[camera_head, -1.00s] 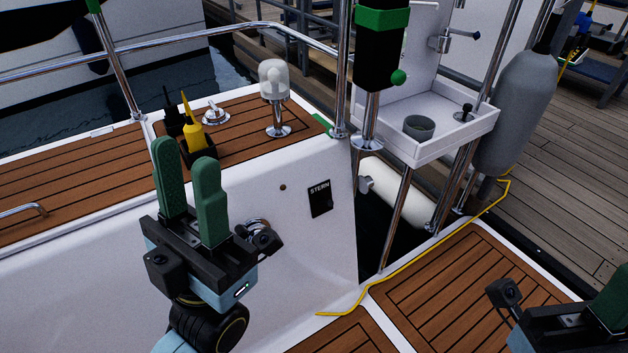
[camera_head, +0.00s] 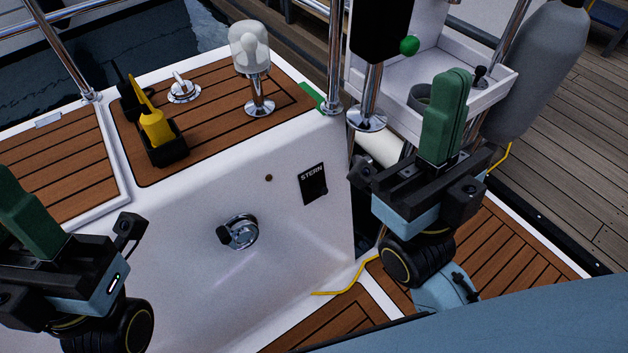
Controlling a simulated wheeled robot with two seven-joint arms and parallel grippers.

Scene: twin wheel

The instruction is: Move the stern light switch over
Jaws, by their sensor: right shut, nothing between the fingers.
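The black switch plate marked STERN (camera_head: 313,184) is on the white side wall, right of centre. The position of its switch is too small and dark to tell. My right gripper (camera_head: 446,100) points up to the right of the plate, shut and empty, well apart from it. My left gripper (camera_head: 28,212) is at the left edge, partly cut off, away from the plate. Only one green finger shape of it shows clearly, so its opening cannot be told. A lamp with a clear dome (camera_head: 250,45) stands on the teak top above the plate.
A chrome fitting (camera_head: 238,232) sticks out of the wall below left of the plate. Chrome posts, a white tray (camera_head: 488,95) and a grey fender (camera_head: 540,70) crowd the right. The wall before the plate is clear.

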